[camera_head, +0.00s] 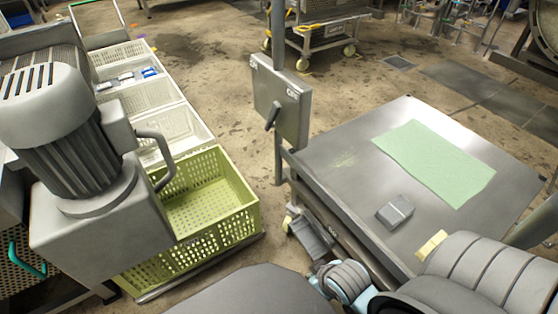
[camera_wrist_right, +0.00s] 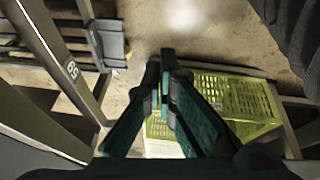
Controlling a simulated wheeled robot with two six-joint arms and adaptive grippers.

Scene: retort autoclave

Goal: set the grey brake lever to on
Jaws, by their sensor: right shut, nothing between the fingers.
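A flat grey lever-like plate (camera_head: 308,232) sits low at the near left corner of the steel cart (camera_head: 345,215), beside a caster. A similar grey plate (camera_wrist_right: 108,42) shows at the upper left of the right wrist view. I cannot tell from the pictures whether it is the brake lever, or which setting it has. A grey panel (camera_head: 290,100) on a post also carries a small dark handle (camera_head: 272,115). My right gripper (camera_wrist_right: 160,62) is shut and empty, pointing down beside the cart, apart from the grey plate. My left gripper is out of view.
A yellow-green crate (camera_head: 215,205) stands on the floor left of the cart, with white crates (camera_head: 155,95) behind it. A large motor unit (camera_head: 75,150) fills the left. The cart top holds a green sheet (camera_head: 435,160) and a grey block (camera_head: 395,211).

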